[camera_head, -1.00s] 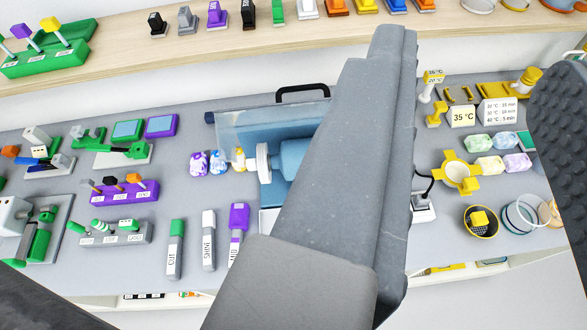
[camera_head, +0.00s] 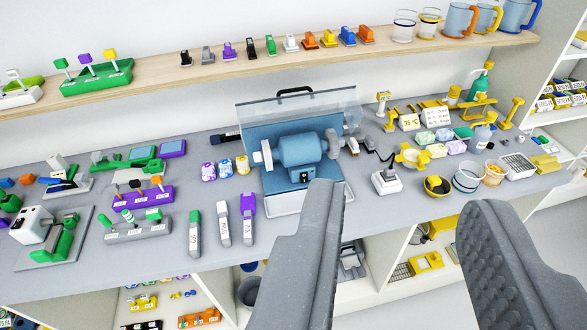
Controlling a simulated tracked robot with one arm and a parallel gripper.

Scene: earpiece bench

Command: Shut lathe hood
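The lathe (camera_head: 302,150), a blue motor body with wheels on both ends, stands on the bench at the middle of the view. Its clear hood (camera_head: 262,116) is tilted up behind it, with a black handle (camera_head: 295,91) at the top edge. The hood looks open, and the lathe's front is uncovered. My gripper (camera_head: 405,200) is open and empty. Its left finger rises in front of the bench, just below the lathe, and its right finger is at the lower right. Neither finger appears to touch the hood.
Three tools with labels (camera_head: 223,222) lie left of the lathe, near three small patterned bottles (camera_head: 225,169). A white switch box (camera_head: 386,181) and a yellow holder (camera_head: 412,157) stand to its right. A wooden shelf (camera_head: 300,56) with small items and mugs runs above the bench.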

